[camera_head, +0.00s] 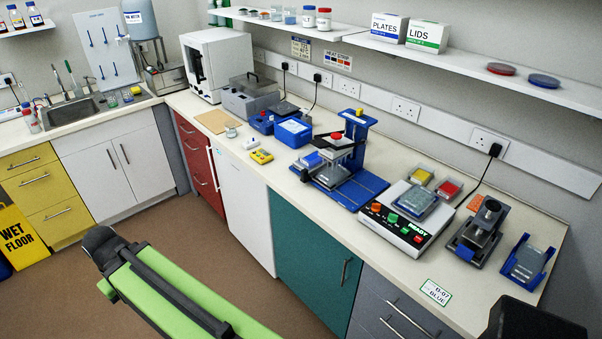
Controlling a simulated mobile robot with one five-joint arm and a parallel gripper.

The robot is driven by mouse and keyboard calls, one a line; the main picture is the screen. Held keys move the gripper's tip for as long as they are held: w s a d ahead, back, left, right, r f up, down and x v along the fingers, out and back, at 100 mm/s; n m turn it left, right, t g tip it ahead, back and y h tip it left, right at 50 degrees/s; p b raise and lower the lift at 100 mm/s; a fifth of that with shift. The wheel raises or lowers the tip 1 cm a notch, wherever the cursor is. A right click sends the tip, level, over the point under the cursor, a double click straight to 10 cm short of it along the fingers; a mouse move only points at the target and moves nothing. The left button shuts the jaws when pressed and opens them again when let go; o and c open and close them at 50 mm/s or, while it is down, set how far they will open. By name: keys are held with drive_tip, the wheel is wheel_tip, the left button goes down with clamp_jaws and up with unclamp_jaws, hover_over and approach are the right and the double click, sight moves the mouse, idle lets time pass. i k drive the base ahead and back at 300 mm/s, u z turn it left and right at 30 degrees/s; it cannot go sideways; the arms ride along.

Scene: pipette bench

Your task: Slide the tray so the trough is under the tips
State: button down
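A blue pipetting station (369,187) stands on the middle of the bench. Its upright carries a head with a red top (336,136) and a pale block (341,142). A low tray with a grey plate (331,176) and a blue-topped piece (311,160) sits under and to the left of the head. Tips are too small to make out. I cannot tell which piece is the trough or whether it lies under the tips. My green arm crosses the bottom left, over the floor and away from the station. My gripper is not in view.
A control box (395,225) with coloured buttons stands right of the station. A grey press (477,234) and a blue plate holder (527,264) are farther right. A blue box (293,131) and yellow device (261,157) are left. The bench's front strip is mostly clear.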

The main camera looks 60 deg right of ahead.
sight(307, 175)
drive_tip(key=z, duration=0.15)
drive_tip(key=i, duration=1)
drive_tip(key=u, duration=0.1)
